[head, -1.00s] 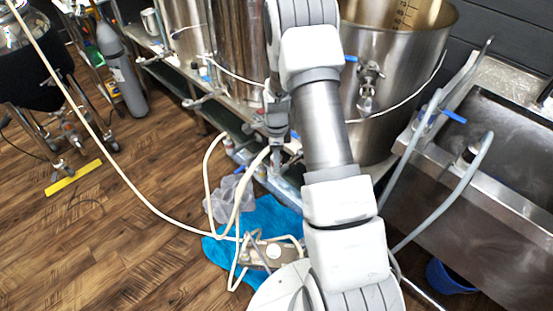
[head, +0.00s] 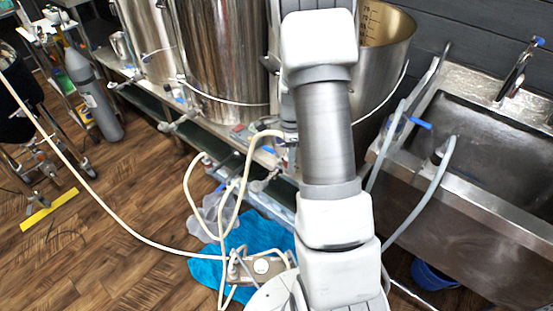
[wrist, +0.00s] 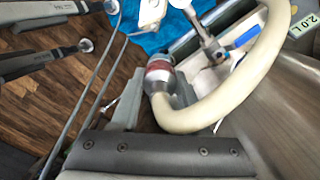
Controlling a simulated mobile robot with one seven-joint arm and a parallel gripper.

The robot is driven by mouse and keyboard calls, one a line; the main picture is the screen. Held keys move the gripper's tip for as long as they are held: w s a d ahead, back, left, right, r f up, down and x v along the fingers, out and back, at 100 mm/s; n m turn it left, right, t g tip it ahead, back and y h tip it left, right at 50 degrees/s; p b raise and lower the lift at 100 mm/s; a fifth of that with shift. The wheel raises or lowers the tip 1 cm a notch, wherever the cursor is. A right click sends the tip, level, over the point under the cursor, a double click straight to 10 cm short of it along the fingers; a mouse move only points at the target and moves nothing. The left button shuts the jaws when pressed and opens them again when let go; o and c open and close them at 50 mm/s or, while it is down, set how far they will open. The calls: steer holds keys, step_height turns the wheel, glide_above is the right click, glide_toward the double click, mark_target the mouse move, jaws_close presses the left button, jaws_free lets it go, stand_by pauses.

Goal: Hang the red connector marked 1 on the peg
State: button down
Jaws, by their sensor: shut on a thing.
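The red connector (wrist: 159,73) is a metal fitting with a red band on the end of a thick cream hose (wrist: 215,112), upper middle in the wrist view. My gripper (wrist: 157,92) is shut on it, and the hose curls away to the right and up. The number on the connector is not legible. In the head view my arm hides the gripper and connector; a cream hose (head: 245,170) rises from the floor to behind the arm. I cannot make out the peg in either view.
Steel kettles (head: 215,60) stand behind the arm, and a steel sink (head: 480,150) with grey hoses is at right. A small pump (head: 262,268) lies on a blue cloth (head: 208,268). Two dark bars (wrist: 45,64) enter the wrist view at left.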

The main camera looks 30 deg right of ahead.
steer(key=shift+s+d+r, duration=0.3)
steer(key=shift+d, duration=0.1)
steer(key=shift+r+p, duration=1.8)
steer(key=shift+r, duration=0.5)
steer(key=shift+a+n, duration=0.1)
steer(key=shift+n, duration=0.2)
